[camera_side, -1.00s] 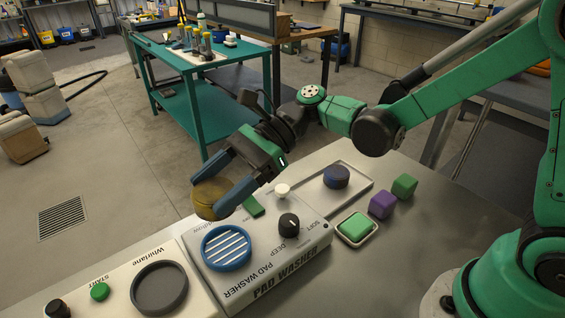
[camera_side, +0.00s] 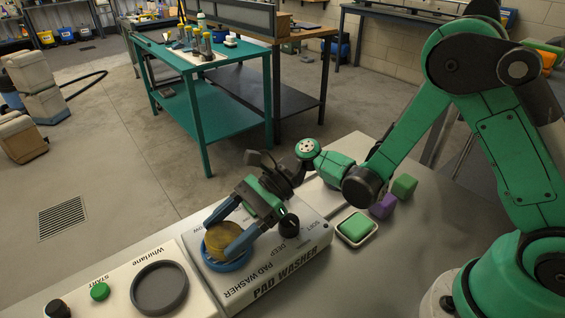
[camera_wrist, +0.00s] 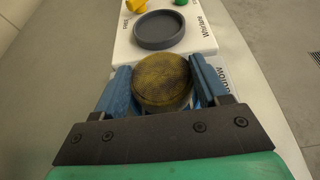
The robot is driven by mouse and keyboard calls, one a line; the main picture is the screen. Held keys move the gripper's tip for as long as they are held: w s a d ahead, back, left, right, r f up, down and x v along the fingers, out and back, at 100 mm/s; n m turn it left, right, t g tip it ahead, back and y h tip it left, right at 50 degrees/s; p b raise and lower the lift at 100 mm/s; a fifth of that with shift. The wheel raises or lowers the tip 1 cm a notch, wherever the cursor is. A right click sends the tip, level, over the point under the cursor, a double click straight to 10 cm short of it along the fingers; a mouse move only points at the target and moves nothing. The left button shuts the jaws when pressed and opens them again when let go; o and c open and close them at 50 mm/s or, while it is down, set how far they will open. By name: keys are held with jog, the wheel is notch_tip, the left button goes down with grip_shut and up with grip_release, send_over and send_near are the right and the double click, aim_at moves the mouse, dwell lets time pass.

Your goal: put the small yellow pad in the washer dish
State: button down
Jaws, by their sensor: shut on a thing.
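The small yellow pad (camera_side: 222,238) is a worn round yellow disc; it also shows in the wrist view (camera_wrist: 162,82). My gripper (camera_side: 224,240) is shut on it, with one blue finger on either side. The pad is over the round blue dish (camera_side: 226,265) on the pad washer (camera_side: 283,262). The pad hides most of the dish. I cannot tell whether the pad touches the dish floor. In the wrist view my gripper (camera_wrist: 163,88) holds the pad between its blue fingers.
Left of the washer, the Whirlane unit has a dark round dish (camera_side: 160,287) and a green button (camera_side: 100,291). To the right are a green block in a white tray (camera_side: 355,228), a purple block (camera_side: 383,206) and another green block (camera_side: 404,187). My arm covers the back tray.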

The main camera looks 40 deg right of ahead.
grip_release()
jog(key=shift+f, duration=0.1)
